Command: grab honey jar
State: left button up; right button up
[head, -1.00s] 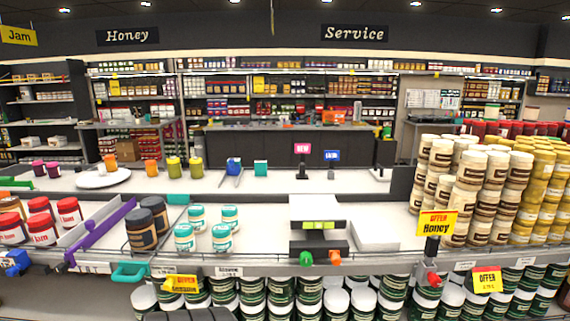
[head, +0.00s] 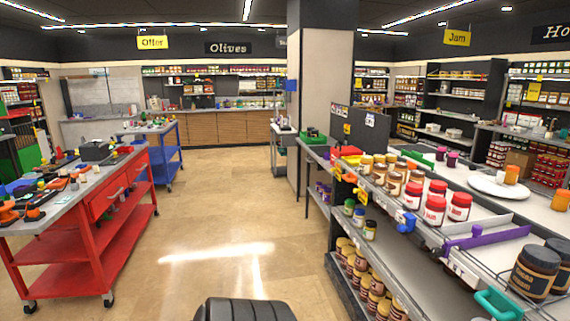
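No jar that I can clearly tell as honey is in the head view. Neither of my grippers is in view.
Red-lidded jars (head: 434,210) and large dark jars (head: 535,272) stand on the right counter with a purple divider (head: 487,238). A red wheeled workbench (head: 105,205) stands at left. A pillar (head: 322,80) rises behind. Open tiled floor (head: 230,240) lies between.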

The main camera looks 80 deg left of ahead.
aim_at(366, 162)
jog(key=u, duration=2.25)
jog(key=i, duration=0.6)
jog(key=u, duration=0.45)
jog(key=i, duration=1.2)
jog(key=z, duration=0.55)
jog(key=i, duration=0.75)
jog(key=z, duration=0.9)
